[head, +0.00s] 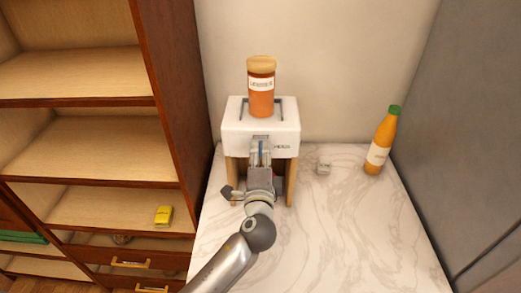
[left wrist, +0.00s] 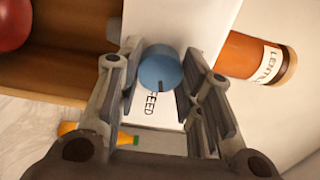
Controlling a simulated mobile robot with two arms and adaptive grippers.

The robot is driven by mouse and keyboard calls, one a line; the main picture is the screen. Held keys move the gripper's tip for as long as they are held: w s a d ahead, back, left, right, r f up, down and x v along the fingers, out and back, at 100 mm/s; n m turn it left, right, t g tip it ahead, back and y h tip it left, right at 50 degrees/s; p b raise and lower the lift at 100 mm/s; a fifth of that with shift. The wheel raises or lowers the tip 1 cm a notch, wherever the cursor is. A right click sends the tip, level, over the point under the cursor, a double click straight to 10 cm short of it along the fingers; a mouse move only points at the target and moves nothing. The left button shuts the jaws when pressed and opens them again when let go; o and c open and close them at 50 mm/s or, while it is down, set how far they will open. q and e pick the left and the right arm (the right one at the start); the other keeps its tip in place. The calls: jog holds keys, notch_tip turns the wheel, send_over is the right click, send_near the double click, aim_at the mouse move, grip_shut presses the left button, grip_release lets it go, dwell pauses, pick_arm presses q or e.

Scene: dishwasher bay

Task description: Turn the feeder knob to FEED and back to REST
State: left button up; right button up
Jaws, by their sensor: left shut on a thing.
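The feeder is a white box (head: 233,129) on wooden legs on the marble counter, with an orange lentil jar (head: 262,102) on top. In the left wrist view its blue round knob (left wrist: 159,66) sits between my left fingers. A short dark mark on the knob lies on the side toward the printed word FEED (left wrist: 151,104). A REST label is not readable. My left gripper (head: 261,152) is at the feeder's front face, shut on the knob, and hides it in the head view. My right gripper is not in view.
An orange bottle (head: 377,155) with a green cap stands at the right of the counter, near a grey panel. Wooden shelves (head: 110,140) stand at the left. The front right counter is clear.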

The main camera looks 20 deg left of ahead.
pick_arm(q)
jog(key=shift+m+p, duration=0.4)
jog(key=shift+m, duration=1.1)
jog(key=o, duration=1)
jog(key=shift+o, duration=0.2)
jog(key=shift+s, duration=0.1)
jog(key=v, duration=1.1)
jog(key=shift+s+d, duration=0.2)
jog(key=shift+s, duration=0.15)
